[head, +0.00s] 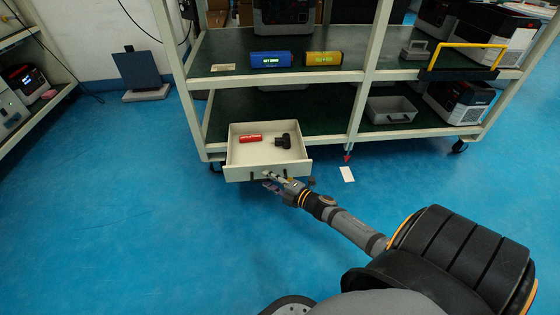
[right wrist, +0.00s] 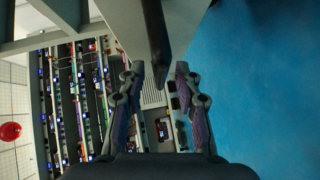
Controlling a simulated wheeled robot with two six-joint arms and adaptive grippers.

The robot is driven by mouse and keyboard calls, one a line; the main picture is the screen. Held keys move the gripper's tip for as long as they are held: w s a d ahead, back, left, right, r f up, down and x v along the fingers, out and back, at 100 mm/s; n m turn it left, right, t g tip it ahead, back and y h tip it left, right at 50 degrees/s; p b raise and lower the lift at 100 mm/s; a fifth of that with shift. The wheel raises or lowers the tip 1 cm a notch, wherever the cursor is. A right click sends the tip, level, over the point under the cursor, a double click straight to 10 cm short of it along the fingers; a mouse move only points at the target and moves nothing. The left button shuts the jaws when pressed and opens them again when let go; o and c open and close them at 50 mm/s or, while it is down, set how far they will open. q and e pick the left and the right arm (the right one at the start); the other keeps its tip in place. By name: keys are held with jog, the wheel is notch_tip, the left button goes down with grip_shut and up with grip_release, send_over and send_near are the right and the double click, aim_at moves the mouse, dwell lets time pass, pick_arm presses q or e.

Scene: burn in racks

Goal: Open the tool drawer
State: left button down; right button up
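The tool drawer (head: 238,173) is a white, shallow box hanging under the lower shelf of the rack, and it stands pulled out. A red cylinder (head: 250,138) and a black tool (head: 284,141) lie inside it. My right gripper (head: 272,180) is at the drawer's front face, near the handle. In the right wrist view, its two fingers (right wrist: 160,68) are spread apart. The dark drawer handle (right wrist: 153,35) reaches down between the fingertips, with a gap to each side. The drawer's front face (right wrist: 118,25) shows beside the handle. My left gripper is in neither view.
The rack's lower shelf (head: 335,124) holds a grey bin (head: 392,110) and a device. Blue (head: 271,59) and yellow (head: 323,59) boxes sit on the shelf above. A white card (head: 347,174) lies on the floor.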

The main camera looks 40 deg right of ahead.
jog(key=v, duration=1.1)
jog(key=shift+r, duration=0.15)
